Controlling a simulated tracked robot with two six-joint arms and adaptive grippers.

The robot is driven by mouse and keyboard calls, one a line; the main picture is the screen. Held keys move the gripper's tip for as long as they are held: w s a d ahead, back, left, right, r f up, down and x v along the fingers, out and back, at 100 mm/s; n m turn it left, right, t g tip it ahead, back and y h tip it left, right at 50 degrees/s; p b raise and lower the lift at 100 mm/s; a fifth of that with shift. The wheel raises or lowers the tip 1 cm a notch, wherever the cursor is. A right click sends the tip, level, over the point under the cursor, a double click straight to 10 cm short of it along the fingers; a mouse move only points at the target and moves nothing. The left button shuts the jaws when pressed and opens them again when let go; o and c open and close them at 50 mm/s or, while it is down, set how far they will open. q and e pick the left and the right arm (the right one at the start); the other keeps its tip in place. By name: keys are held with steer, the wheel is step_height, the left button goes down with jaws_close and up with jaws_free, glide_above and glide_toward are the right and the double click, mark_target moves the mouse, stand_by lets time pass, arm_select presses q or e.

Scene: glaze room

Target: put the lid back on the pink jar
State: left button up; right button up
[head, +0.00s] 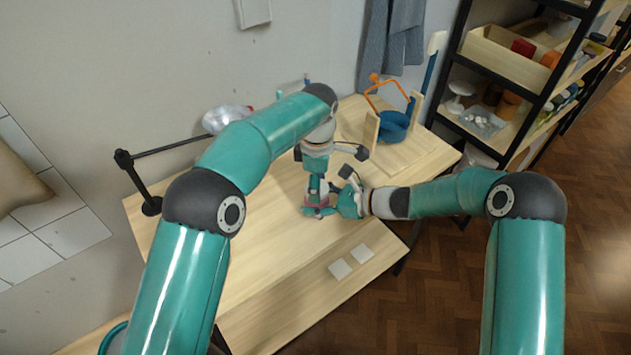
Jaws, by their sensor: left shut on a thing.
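The pink jar (319,208) stands on the wooden table, with only a small pink patch showing between my two grippers. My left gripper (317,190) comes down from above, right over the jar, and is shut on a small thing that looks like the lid. The lid itself is mostly hidden by the fingers, and I cannot tell if it touches the jar. My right gripper (345,202) reaches in from the right, close beside the jar. Its fingertips are hidden, so I cannot see whether it is open or shut on the jar.
The wooden table (250,262) is mostly clear at front left. A loaded shelf (500,62) stands right.

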arm_select(q)
steer(key=shift+f, duration=0.6)
arm_select(e)
jaws_close()
